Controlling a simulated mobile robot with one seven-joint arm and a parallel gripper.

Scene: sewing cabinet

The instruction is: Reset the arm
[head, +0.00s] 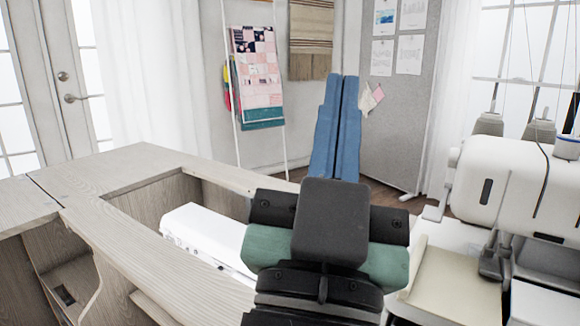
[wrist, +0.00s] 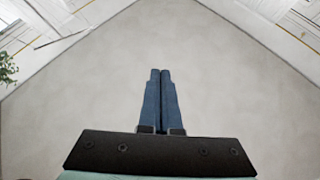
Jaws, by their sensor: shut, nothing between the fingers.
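My gripper (head: 341,115) is in the middle of the head view, with its two blue fingers pointing up and away from me. The fingers lie side by side with no object between them. In the wrist view my gripper (wrist: 160,72) is shut, its fingers set against a plain pale surface that looks like the ceiling. My dark wrist housing and green link hide part of the cabinet behind them.
A wooden sewing cabinet (head: 75,185) with a recessed opening holds a white machine (head: 205,232) at left. A white sewing machine (head: 475,185) with thread cones stands close at right. A quilt rack (head: 257,85) and grey pinboard (head: 395,120) stand behind.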

